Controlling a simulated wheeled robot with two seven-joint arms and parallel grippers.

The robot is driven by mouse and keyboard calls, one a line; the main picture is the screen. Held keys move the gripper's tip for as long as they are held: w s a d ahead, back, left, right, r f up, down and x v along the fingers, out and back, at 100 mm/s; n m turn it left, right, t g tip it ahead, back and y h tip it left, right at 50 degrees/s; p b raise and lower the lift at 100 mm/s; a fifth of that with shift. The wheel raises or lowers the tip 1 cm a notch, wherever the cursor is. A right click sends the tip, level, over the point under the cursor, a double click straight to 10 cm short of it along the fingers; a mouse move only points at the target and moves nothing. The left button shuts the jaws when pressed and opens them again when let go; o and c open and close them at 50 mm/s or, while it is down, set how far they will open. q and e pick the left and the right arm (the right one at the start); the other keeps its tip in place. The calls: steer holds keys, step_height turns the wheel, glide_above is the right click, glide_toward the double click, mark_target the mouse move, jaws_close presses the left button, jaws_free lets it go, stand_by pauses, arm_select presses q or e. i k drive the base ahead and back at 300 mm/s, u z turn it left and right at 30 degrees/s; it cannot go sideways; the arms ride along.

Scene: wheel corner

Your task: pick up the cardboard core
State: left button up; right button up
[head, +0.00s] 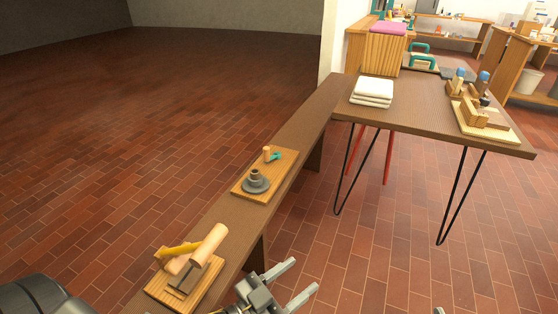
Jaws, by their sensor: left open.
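A tan cylinder (210,243), which looks like the cardboard core, lies tilted on a wooden board (204,295) at the near end of the long brown bench. It rests across dark and brown pieces, with a yellow strip (180,250) to its left. My left gripper (304,274) is at the bottom middle, to the right of the cylinder and apart from it. Its two grey fingers are spread and point up and right, with nothing between them. My right gripper cannot be made out; only a small grey piece shows at the bottom edge.
A second board (240,188) further along the bench (302,130) holds a grey stepped piece (256,183), a teal tool (275,156) and a small peg. A side table (425,126) with folded white cloths (373,91) stands at right. Brick floor is clear beside the bench.

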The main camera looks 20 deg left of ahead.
mark_target(256, 179)
steer(key=z, duration=0.95)
steer(key=i, duration=1.25)
steer(key=u, duration=1.55)
